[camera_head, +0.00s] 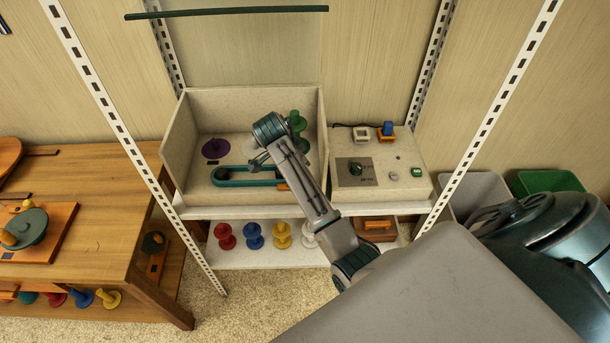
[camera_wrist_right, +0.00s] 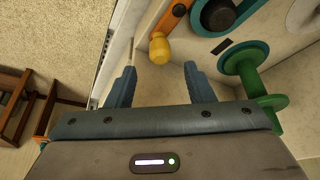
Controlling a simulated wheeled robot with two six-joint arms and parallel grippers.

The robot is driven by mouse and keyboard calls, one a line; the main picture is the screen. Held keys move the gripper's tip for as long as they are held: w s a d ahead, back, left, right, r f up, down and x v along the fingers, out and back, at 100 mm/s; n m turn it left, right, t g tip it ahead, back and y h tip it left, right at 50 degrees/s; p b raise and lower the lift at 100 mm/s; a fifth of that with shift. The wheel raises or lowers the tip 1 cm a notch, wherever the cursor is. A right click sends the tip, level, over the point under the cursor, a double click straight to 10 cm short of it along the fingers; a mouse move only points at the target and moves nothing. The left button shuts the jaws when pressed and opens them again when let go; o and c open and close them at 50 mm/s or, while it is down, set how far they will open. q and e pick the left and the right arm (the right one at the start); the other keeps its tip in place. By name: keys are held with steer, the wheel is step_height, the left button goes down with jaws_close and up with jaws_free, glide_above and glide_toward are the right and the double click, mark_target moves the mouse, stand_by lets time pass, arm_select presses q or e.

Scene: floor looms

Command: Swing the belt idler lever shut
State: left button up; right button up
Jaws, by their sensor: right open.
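The orange lever (camera_head: 282,186) shows as a small piece at the loop's right end, partly hidden by my right arm. In the right wrist view the orange lever (camera_wrist_right: 171,20) ends in a yellow knob (camera_wrist_right: 159,48), beside the belt's dark pulley (camera_wrist_right: 217,14). My right gripper (camera_wrist_right: 160,82) is open and empty, its fingers apart, with the knob ahead of the gap and not touched. It also shows in the head view (camera_head: 258,161). My left gripper is out of view.
A green spool (camera_wrist_right: 245,72) stands close to the right finger in the wrist view. A purple disc (camera_head: 215,148) is at the box's left. A control box (camera_head: 382,170) with a dial and buttons stands to the right. Shelf posts (camera_head: 489,110) flank the unit.

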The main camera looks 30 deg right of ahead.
steer(key=p+x, duration=0.1)
steer(key=x, duration=0.4)
steer(key=shift+s+d+f+p, duration=0.1)
steer(key=shift+d+f+p, duration=0.05)
steer(key=shift+f+p, duration=0.15)
steer(key=shift+d+f, duration=0.2)
steer(key=shift+f, duration=0.3)
steer(key=c, duration=1)
